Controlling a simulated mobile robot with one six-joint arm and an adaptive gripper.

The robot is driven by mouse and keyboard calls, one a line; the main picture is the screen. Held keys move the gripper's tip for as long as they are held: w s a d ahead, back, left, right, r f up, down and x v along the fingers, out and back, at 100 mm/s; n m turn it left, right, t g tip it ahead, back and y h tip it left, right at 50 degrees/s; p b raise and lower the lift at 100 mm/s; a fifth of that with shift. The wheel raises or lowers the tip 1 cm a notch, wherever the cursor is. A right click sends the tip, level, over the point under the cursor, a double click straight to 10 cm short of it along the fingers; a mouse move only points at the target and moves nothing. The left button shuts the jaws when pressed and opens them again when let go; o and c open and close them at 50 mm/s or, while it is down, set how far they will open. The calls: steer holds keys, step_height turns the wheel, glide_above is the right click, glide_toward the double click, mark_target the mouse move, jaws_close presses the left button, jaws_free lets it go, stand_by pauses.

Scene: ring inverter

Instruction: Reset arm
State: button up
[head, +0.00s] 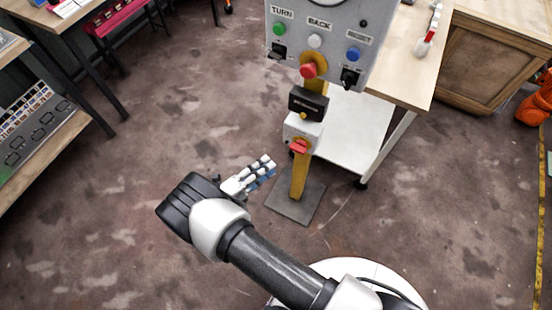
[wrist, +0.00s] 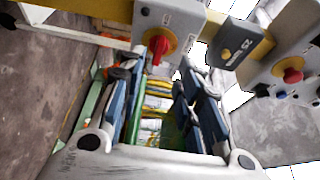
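My arm reaches up and left across the floor in the head view, with my gripper (head: 268,168) just left of a yellow control post (head: 299,178). In the wrist view my gripper (wrist: 158,78) has its two blue-grey fingers apart, with nothing held between them. A grey control panel (head: 335,40) tops the post, with green, white and blue buttons and a red knob (head: 308,71). A smaller white box with a red switch (head: 299,146) sits lower on the post. The red switch also shows beyond the fingers in the wrist view (wrist: 158,48).
A black box (head: 308,101) is on the post between the panel and the lower switch. The post stands on a dark square base plate (head: 295,203). A wooden-topped workbench (head: 415,60) is behind at right. Tables stand at left. The floor left of my gripper is clear.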

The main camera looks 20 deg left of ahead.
steer(key=shift+s+a, duration=0.25)
steer(key=shift+s, duration=0.35)
steer(key=shift+r, duration=0.1)
